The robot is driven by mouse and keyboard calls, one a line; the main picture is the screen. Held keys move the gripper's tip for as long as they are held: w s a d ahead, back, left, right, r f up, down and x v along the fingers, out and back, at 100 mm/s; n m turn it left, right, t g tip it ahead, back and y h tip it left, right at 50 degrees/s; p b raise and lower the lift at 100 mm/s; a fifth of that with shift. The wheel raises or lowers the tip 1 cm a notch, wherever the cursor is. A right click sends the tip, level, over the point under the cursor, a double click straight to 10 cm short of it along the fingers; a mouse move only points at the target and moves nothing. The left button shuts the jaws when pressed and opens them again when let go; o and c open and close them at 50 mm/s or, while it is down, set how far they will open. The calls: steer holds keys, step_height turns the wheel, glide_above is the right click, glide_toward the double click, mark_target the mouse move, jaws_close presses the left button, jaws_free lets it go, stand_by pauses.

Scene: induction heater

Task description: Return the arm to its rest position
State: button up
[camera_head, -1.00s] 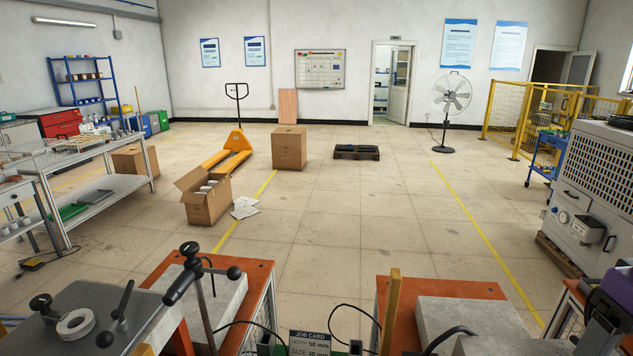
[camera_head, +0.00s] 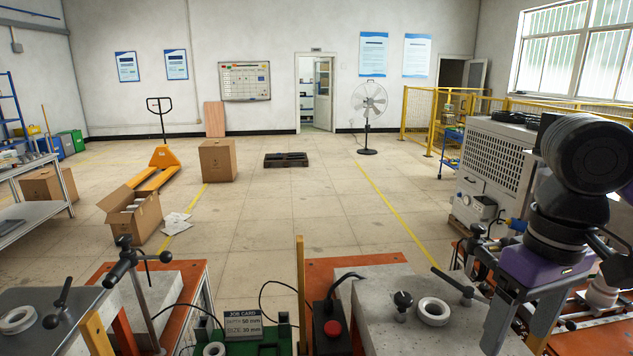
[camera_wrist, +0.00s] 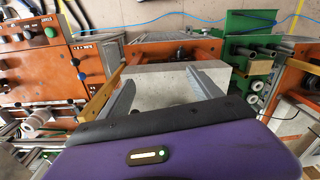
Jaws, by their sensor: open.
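My arm enters at the right of the head view, with a black rounded joint and a purple section below it. My gripper (camera_head: 522,330) hangs at the lower right there, with its fingers partly cut off by the bottom edge. In the wrist view my gripper (camera_wrist: 162,88) shows two grey fingers spread apart beyond the purple body, with nothing held between them. A pale concrete-like block (camera_wrist: 165,92) lies beyond the fingers; I cannot tell how far off it is.
Near benches hold a red-button box (camera_head: 332,328), a white ring (camera_head: 434,311) and a job card (camera_head: 243,325). An orange control panel (camera_wrist: 42,60) stands left in the wrist view. A large grey machine (camera_head: 493,172) stands at right.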

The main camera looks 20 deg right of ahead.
steer(key=w+a+r+n+t+y, duration=0.2)
steer(key=w+a+r+t, duration=0.25)
steer(key=w, duration=0.35)
steer(key=w+a+r+n+t+y, duration=0.2)
steer(key=w+a+r+t, duration=0.3)
steer(key=w, duration=0.4)
step_height(320, 180, up, 13)
steer(key=w+a+t+y, duration=0.2)
steer(key=t+y, duration=0.2)
steer(key=t, duration=0.6)
steer(key=s+d+f+m+t+h, duration=0.1)
steer(key=s+d+f+m+h, duration=0.1)
steer(key=s+f+m+h, duration=0.55)
steer(key=s+d+f+m+t+h, duration=0.1)
steer(key=s+f+m+h, duration=0.35)
steer(key=f+h, duration=0.55)
steer(key=s+a+f+n+g+y, duration=0.3)
steer(key=s+a+f+n+y, duration=0.1)
steer(key=s+f, duration=0.8)
steer(key=s+a+f+n+g+y, duration=0.4)
steer(key=s+a+f+n+y, duration=0.1)
steer(key=s+f, duration=0.7)
steer(key=shift+s+a+f, duration=0.25)
steer(key=shift+s+a, duration=0.35)
steer(key=shift+s, duration=0.35)
